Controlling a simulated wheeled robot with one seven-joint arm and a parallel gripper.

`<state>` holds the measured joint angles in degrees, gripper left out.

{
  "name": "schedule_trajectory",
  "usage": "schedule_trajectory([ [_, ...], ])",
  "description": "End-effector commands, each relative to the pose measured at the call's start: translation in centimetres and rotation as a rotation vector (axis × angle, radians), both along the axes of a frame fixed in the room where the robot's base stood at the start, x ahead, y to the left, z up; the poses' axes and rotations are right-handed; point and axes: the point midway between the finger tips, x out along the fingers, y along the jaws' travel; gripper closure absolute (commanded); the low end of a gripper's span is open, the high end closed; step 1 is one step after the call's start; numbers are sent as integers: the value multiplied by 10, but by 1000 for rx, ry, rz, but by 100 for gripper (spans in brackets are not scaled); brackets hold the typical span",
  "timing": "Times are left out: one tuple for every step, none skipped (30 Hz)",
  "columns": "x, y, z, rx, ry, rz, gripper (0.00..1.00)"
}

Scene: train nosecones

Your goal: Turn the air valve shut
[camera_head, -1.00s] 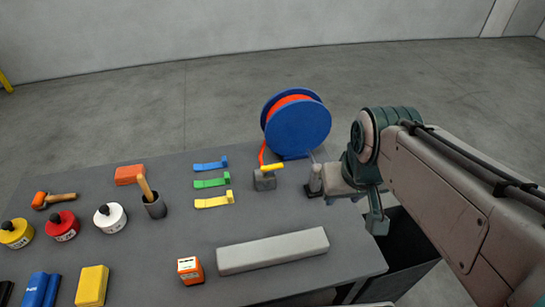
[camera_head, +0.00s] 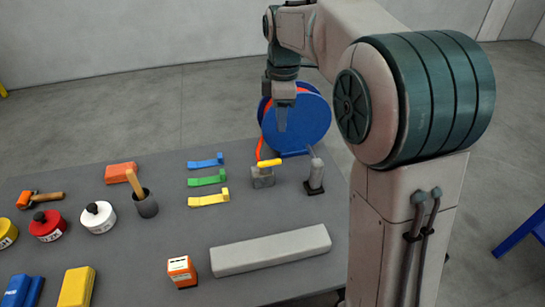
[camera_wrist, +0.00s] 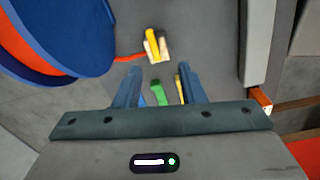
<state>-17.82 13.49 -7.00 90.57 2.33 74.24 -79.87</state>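The air valve is a small grey block (camera_head: 263,178) with a yellow handle (camera_head: 269,163) on top. It stands near the far edge of the table, with a red-orange hose running from it to the blue reel. The wrist view shows the valve's yellow handle (camera_wrist: 152,40) just beyond my fingertips, over a pale body. My gripper (camera_head: 283,125) is raised above the table, in front of the reel and above the valve, pointing down. In the wrist view my gripper (camera_wrist: 160,72) has its two fingers apart with nothing held between them.
The blue reel (camera_head: 305,125) stands close behind the valve. A grey upright fixture (camera_head: 315,178) is just right of it. Blue (camera_head: 206,162), green (camera_head: 208,179) and yellow (camera_head: 209,197) clips lie left. A long grey bar (camera_head: 270,250) lies in front.

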Motion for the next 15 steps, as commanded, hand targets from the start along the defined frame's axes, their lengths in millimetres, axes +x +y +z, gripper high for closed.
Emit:
schedule_trajectory([
  [8, 7, -7, -7, 9, 52, 64],
  [11, 10, -9, -8, 12, 81, 64],
  [15, 13, -11, -12, 17, 114, 64],
  [17, 15, -12, -14, 20, 134, 64],
  [19, 16, -13, -15, 23, 152, 64],
  [21, 18, -14, -17, 25, 169, 64],
  [22, 19, -15, -18, 26, 179, 64],
  [23, 20, -16, -18, 27, 186, 64],
  [23, 20, -17, -19, 28, 192, 64],
  [24, 20, -19, -20, 29, 194, 64],
  [24, 20, -21, -20, 30, 194, 64],
  [23, 20, -26, -20, 30, 194, 64],
  [23, 20, -30, -20, 31, 194, 64],
  [23, 20, -34, -20, 32, 194, 64],
  [23, 20, -41, -21, 32, 194, 64],
])
